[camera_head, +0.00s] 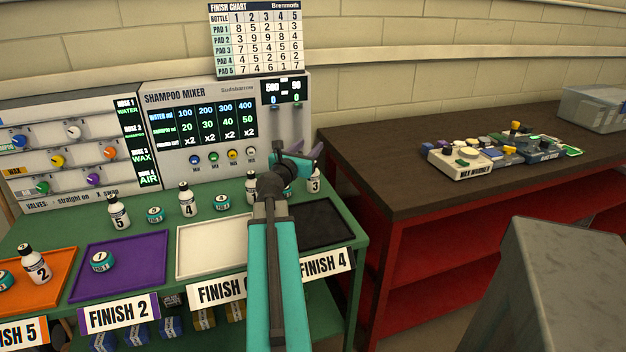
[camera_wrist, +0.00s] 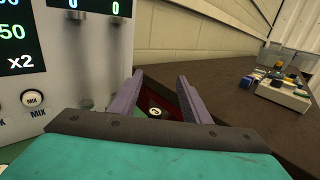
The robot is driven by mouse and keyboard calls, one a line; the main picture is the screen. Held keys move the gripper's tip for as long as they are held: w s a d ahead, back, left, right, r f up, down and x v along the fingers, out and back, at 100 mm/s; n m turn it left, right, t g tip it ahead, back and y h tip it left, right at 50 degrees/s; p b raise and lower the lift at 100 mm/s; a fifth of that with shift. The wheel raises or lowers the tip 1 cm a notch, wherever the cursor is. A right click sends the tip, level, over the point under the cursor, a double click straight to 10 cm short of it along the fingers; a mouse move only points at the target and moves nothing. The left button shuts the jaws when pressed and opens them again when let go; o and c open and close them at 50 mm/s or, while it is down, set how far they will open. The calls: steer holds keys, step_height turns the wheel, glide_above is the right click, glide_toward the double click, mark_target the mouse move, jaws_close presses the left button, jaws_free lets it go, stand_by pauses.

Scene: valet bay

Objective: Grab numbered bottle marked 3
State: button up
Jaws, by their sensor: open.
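The white bottle marked 3 (camera_head: 314,184), with a black cap, stands upright at the back right of the green bench, just right of my arm. My gripper (camera_head: 304,152) is open above and close to it, with its purple fingers near the bottle's top. In the wrist view my gripper (camera_wrist: 156,95) shows both fingers apart, with a small round dark-and-pale thing between them farther off; I cannot tell what it is. Bottles marked 5 (camera_head: 118,212), 4 (camera_head: 187,200) and 2 (camera_head: 36,265) stand to the left. Another bottle (camera_head: 251,190) is partly hidden by my arm.
The shampoo mixer (camera_head: 215,128) stands close behind the bottles. Small teal pots, an orange tray (camera_head: 62,262), a purple tray (camera_head: 140,270), a white tray (camera_head: 205,260) and a black tray (camera_head: 335,222) are on the bench. A dark-topped red workbench (camera_head: 375,150) is at right.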

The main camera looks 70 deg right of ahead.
step_height(320, 180, down, 8)
steer(key=d+b, duration=0.1)
steer(key=shift+d+b, duration=0.15)
steer(key=shift+b, duration=0.2)
steer(key=shift+s+d+r, duration=0.1)
steer(key=shift+s, duration=0.05)
stand_by(0.4)
steer(key=d, duration=0.6)
steer(key=shift+s, duration=0.15)
steer(key=shift+c, duration=0.4)
jaws_close()
